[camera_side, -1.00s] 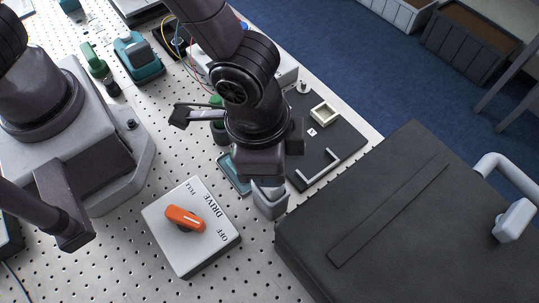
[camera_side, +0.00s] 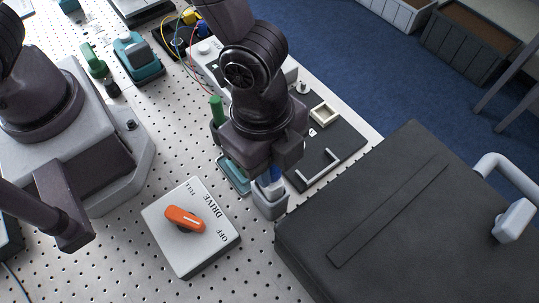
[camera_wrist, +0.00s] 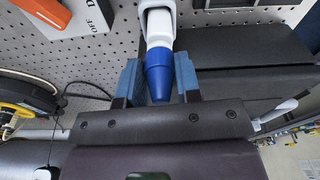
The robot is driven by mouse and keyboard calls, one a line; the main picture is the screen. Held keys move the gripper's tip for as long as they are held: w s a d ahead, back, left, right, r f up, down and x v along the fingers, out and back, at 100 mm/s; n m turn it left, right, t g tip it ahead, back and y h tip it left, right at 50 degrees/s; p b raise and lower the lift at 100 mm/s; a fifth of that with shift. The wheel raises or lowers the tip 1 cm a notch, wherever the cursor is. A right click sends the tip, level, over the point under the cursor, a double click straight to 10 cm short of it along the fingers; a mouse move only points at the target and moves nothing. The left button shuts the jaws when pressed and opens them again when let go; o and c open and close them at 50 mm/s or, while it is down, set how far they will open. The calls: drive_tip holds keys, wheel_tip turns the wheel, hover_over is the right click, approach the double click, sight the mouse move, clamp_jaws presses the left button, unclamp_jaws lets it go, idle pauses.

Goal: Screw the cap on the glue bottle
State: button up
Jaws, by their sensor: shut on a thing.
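The glue bottle (camera_wrist: 160,27) is white and stands below my gripper in the wrist view. Its blue cone-shaped cap (camera_wrist: 158,77) sits at the bottle's neck, in line with it. My gripper (camera_wrist: 159,88) has its two blue fingers shut on the cap, one on each side. In the side view my gripper (camera_side: 266,178) points down over a grey holder (camera_side: 270,207), and a bit of blue shows between the fingers. The wrist hides most of the bottle there. The thread between cap and bottle cannot be seen.
A drive switch box (camera_side: 190,240) with an orange knob stands in front on the left. A large black case (camera_side: 400,220) lies close on the right. A teal tray (camera_side: 232,174) and a dark board (camera_side: 325,150) are beside the holder. A green-topped item (camera_side: 217,110) stands behind.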

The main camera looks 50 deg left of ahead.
drive_tip(key=shift+m, duration=0.3)
drive_tip(key=m, duration=0.4)
drive_tip(key=shift+g, duration=0.3)
drive_tip(key=shift+m, duration=0.3)
drive_tip(key=shift+m, duration=2.2)
drive_tip(key=m, duration=0.4)
drive_tip(key=shift+w+m+g+y, duration=0.1)
drive_tip(key=shift+m+g+y, duration=0.2)
drive_tip(key=shift+y, duration=0.1)
